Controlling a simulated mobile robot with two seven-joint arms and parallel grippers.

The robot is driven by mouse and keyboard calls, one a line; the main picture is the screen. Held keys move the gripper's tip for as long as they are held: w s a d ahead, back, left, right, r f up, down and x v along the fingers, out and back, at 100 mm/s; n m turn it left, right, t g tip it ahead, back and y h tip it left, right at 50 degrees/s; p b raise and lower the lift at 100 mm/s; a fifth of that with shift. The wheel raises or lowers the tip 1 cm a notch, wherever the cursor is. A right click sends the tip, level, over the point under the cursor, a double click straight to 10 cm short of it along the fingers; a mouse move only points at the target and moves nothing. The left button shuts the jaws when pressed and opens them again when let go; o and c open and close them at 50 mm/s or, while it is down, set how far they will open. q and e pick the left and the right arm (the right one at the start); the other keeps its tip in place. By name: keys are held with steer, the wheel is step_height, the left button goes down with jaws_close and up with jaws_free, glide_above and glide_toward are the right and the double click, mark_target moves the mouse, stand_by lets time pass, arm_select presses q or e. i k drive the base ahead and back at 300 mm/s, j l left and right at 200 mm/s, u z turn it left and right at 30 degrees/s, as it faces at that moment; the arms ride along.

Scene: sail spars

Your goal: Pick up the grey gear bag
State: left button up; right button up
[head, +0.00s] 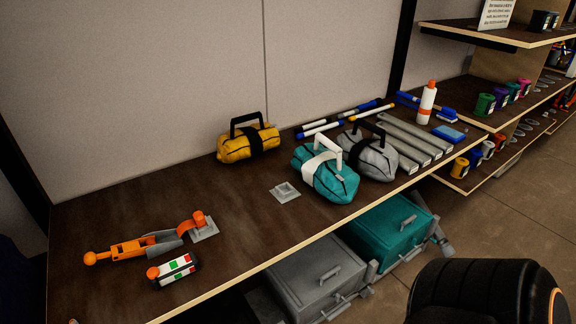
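The grey gear bag (376,163) sits on the dark wooden workbench (245,235), right of centre in the head view. It has a black strap and a raised black handle. A teal gear bag (338,186) with a white strap and handle sits close in front of it to the left and covers part of its lower left side. A yellow gear bag (235,147) with a black strap and handle sits farther left near the wall. Neither of my grippers is in view.
Grey bars (416,138) lie just right of the grey bag, with blue and white rods (330,124) behind it. An orange-and-white bottle (427,105) stands farther right. An orange tool (130,248) lies at left. Grey (318,270) and teal (385,240) crates are below the bench. Bench space at centre left is clear.

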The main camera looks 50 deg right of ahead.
mark_target(376, 160)
steer(key=k+z, duration=0.2)
steer(key=z, duration=1.75)
steer(key=i+l+u, duration=0.15)
steer(key=u, duration=0.85)
steer(key=l+u, duration=0.65)
steer(key=l, duration=0.2)
steer(key=l+u, duration=0.25)
steer(key=l, duration=0.65)
